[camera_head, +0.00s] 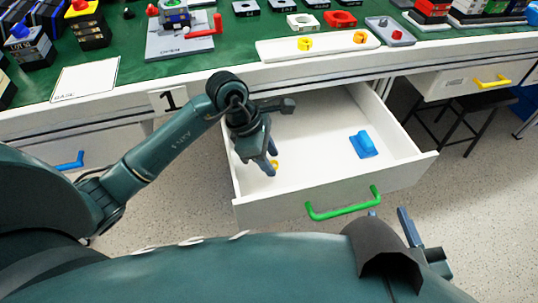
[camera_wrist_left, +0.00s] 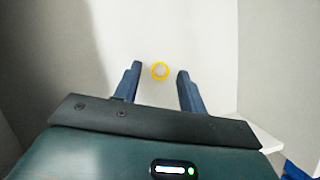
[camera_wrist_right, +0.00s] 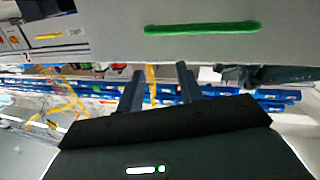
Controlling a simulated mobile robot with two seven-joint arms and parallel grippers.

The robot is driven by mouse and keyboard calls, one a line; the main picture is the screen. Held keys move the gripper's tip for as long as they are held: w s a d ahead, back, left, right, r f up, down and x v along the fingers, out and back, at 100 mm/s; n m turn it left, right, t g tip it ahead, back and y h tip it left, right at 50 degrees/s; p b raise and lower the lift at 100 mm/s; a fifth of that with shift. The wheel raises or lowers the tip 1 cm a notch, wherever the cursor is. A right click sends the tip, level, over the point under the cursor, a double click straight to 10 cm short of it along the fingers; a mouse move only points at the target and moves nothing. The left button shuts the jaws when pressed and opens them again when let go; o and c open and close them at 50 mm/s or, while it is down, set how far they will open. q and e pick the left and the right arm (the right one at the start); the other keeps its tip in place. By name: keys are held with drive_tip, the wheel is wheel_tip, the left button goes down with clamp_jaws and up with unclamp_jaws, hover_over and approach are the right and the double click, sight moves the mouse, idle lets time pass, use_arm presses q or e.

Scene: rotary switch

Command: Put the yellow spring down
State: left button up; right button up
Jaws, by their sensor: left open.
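The yellow spring (camera_wrist_left: 160,70) shows as a small yellow ring on the white floor of the open drawer (camera_head: 325,130). In the head view the spring (camera_head: 275,164) is partly hidden by my left gripper (camera_head: 271,162), which is inside the drawer. In the left wrist view its two fingers (camera_wrist_left: 156,82) are apart, with the ring between and slightly beyond the tips. I cannot tell how high the fingers are above the floor. My right gripper (camera_head: 394,222) is outside, near the drawer's front; its fingers (camera_wrist_right: 158,85) are apart with nothing held between them.
A blue block-like part (camera_head: 363,144) lies in the drawer's right half. The drawer front has a green handle (camera_head: 344,205). Above it is a green-topped bench (camera_head: 240,40) with several switch parts and a white tray (camera_head: 320,45). A black stool (camera_head: 460,125) stands at the right.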

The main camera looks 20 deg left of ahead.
use_arm(q)
drive_tip(key=p+v, duration=0.2)
drive_tip(key=v, duration=1)
use_arm(e)
drive_tip(key=shift+s+d+m+g+h, duration=0.15)
drive_tip(key=shift+d+m+g+h, duration=0.1)
drive_tip(key=shift+g, duration=0.25)
drive_tip(key=shift+s+d+m+g+h, duration=0.15)
drive_tip(key=shift+m+g+h, duration=0.1)
drive_tip(key=shift+g, duration=0.25)
use_arm(q)
drive_tip(key=shift+r+p, duration=0.1)
drive_tip(key=shift+p, duration=0.25)
